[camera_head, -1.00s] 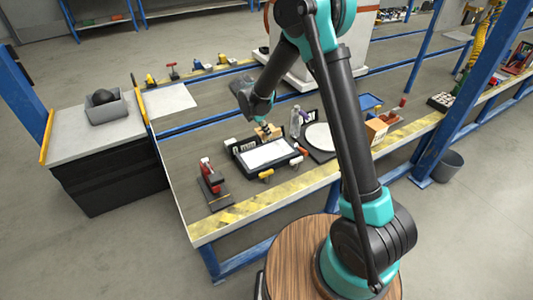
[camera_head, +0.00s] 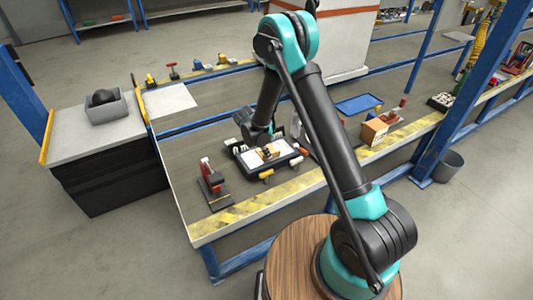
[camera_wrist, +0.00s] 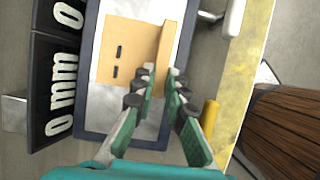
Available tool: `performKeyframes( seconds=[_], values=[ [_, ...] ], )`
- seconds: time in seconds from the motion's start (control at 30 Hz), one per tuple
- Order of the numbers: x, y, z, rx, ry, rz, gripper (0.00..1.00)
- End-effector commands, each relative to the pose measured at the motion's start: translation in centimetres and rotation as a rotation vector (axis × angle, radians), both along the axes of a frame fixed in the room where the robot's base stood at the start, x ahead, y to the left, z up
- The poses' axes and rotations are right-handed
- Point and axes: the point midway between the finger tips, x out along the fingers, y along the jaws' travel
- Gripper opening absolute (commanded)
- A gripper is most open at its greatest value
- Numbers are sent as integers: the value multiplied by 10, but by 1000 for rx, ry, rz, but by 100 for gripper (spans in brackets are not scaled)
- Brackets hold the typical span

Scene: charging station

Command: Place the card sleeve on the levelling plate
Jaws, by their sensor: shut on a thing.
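The tan card sleeve (camera_wrist: 128,52) has two dark slots and an upright flap along its right side in the wrist view. My gripper (camera_wrist: 160,72) is shut on this flap. The levelling plate (camera_wrist: 122,112) is a pale panel in a dark frame, directly under the sleeve in that view. In the head view, my gripper (camera_head: 266,147) is over the plate (camera_head: 256,165), with the small tan sleeve (camera_head: 273,151) at its fingers. I cannot tell whether the sleeve touches the plate.
Black blocks with white lettering (camera_wrist: 55,75) stand left of the plate in the wrist view. A red-and-black tool (camera_head: 211,178) is to its left in the head view. A cardboard box (camera_head: 373,131) stands right of my arm.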

Motion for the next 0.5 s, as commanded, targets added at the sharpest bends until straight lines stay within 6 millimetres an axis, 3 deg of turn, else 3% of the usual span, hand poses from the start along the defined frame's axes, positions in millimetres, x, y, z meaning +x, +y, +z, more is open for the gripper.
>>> performKeyframes(
  seconds=[0.2, 0.23, 0.3, 0.4, 0.5],
  values=[
    [0, 0, -2, 0, 0, 0, 0],
    [0, 0, -2, 0, 0, 0, 15],
    [0, 0, -1, 0, 0, 0, 24],
    [0, 0, -1, 0, 0, 0, 34],
    [0, 0, -1, 0, 0, 0, 34]
  ],
)
